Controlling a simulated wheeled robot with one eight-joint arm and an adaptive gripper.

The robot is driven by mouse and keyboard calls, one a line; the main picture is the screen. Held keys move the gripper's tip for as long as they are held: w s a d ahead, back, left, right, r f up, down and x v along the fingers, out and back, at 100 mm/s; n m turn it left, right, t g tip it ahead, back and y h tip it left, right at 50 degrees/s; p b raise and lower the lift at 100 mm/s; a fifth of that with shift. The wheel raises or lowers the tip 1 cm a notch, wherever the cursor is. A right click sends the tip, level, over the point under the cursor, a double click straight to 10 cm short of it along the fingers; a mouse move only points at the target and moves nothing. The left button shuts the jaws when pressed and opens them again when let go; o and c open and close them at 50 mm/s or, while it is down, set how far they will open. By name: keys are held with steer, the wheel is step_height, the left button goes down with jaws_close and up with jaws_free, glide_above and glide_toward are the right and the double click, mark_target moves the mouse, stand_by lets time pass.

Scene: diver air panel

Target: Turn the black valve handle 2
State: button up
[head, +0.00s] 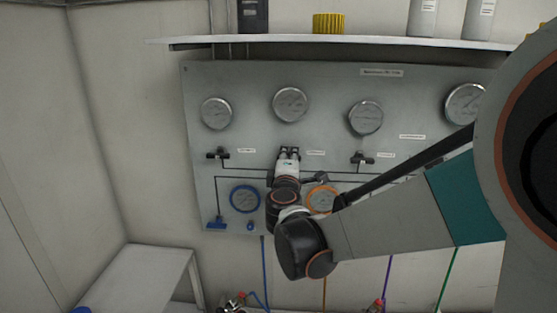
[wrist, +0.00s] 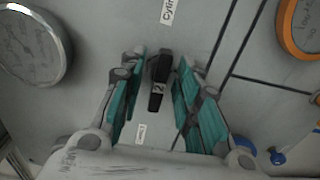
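The black valve handle 2 (wrist: 157,88) shows in the wrist view with a "2" on it. It points along my gripper's length, between the two teal finger pads. My gripper (wrist: 160,66) is open, with a gap between the handle and the pads on both sides. In the head view my gripper (head: 288,153) is at the panel (head: 330,80), below the second gauge, and hides the handle there.
Other black valve handles sit left (head: 218,154) and right (head: 362,159) of my gripper. Round gauges (head: 290,103) line the panel above. A blue-rimmed gauge (head: 245,198) and an orange-rimmed gauge (head: 323,199) are below. A shelf (head: 330,40) runs over the panel.

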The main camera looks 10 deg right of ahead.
steer(key=v, duration=1.2)
steer(key=s+d+f+m+g+b, duration=0.4)
steer(key=s+d+f+m+g, duration=0.2)
steer(key=s+d+f+m, duration=0.3)
steer(key=s+a+f+m+g+y+b, duration=0.2)
steer(key=s+f, duration=0.3)
steer(key=s, duration=0.1)
steer(key=s+a+f+m+g+y+b, duration=0.2)
steer(key=s+f+m+y, duration=0.1)
steer(key=s+f, duration=0.3)
steer(key=shift+s+a+f, duration=0.25)
steer(key=shift+s+a, duration=0.15)
steer(key=shift+s, duration=0.1)
